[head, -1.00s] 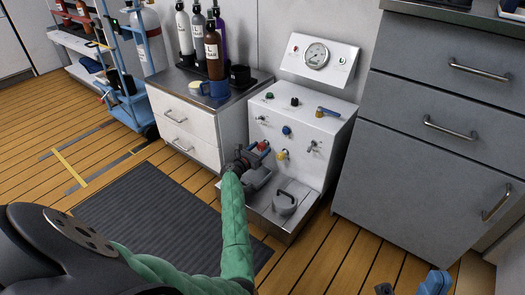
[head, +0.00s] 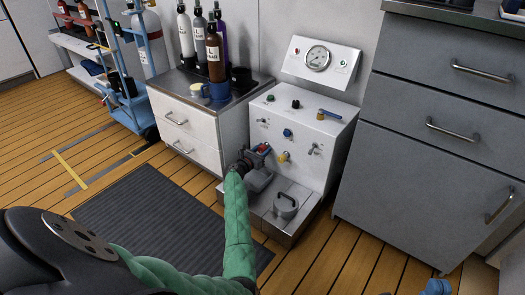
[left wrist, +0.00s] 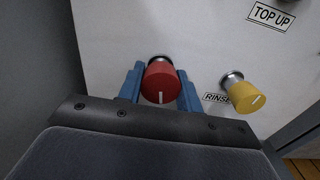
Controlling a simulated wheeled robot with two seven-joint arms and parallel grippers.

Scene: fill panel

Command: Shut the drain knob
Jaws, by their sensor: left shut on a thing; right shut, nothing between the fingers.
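The panel (head: 322,122) is a white box with several knobs and levers. A red knob (left wrist: 160,82) sits low on its front face; its label is hidden, so I cannot read whether it says drain. The knob's white line points down in the left wrist view. My left gripper (head: 262,150) is shut on the red knob, with one blue finger on each side of it. In the head view the gripper mostly covers the knob. A blue part of my right gripper (head: 438,287) shows at the bottom edge, far from the panel.
A yellow knob (left wrist: 240,94), beside a RINSE label, is just right of the red one. A metal tray (head: 258,222) with a grey handled lid (head: 286,207) lies below. A white drawer unit (head: 185,130) stands left and grey cabinets (head: 425,150) right.

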